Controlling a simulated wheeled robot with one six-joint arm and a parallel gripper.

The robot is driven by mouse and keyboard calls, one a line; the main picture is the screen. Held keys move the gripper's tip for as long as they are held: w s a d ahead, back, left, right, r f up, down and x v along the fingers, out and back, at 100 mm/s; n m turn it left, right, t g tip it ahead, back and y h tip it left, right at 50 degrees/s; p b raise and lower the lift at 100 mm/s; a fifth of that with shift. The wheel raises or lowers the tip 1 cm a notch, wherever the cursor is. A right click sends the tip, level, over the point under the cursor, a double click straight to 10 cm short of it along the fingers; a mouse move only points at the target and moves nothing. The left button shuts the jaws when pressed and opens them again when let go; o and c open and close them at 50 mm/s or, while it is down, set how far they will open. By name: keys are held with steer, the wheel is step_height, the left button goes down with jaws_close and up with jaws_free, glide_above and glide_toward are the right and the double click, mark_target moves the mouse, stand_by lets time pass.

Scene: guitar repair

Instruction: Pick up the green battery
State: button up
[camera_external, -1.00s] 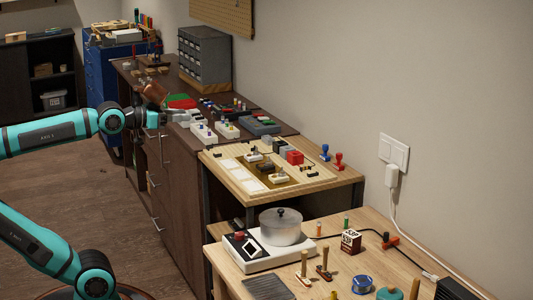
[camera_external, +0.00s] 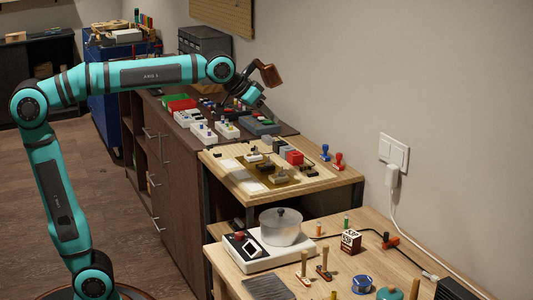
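A small upright green cylinder, which looks like the green battery (camera_external: 346,222), stands on the near wooden table behind a dark lettered box. My gripper (camera_external: 258,101) is far from it, up and to the left, above the dark workbench at the back. The gripper is small and dark in this view, and its fingers do not show clearly. I cannot tell whether it is open or shut. Nothing is visibly held.
A white device with a round clear-walled pot (camera_external: 281,227) stands left of the green cylinder. A small orange cylinder (camera_external: 318,229), the lettered box (camera_external: 351,241) and a black cable (camera_external: 372,232) are close by. A raised wooden board (camera_external: 215,185) with several parts lies behind.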

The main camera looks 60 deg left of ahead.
steer(key=w+d+f+g, duration=0.2)
steer(key=w+d+f, duration=0.1)
steer(key=w, duration=0.3)
steer(key=w+d+f+g, duration=0.2)
steer(key=w+d+f, duration=0.15)
steer(key=w, duration=0.25)
steer(key=g+y, duration=0.1)
steer(key=g, duration=0.4)
glide_above(346, 228)
steer(key=a, duration=0.1)
step_height(346, 228, down, 21)
steer(key=shift+w+a+r, duration=0.1)
steer(key=shift+w+r, duration=0.05)
steer(key=shift+r, duration=0.05)
steer(key=shift+d+f, duration=0.15)
steer(key=shift+f, duration=1.15)
steer(key=shift+d+f, duration=0.1)
steer(key=shift+f, duration=1.2)
jaws_close()
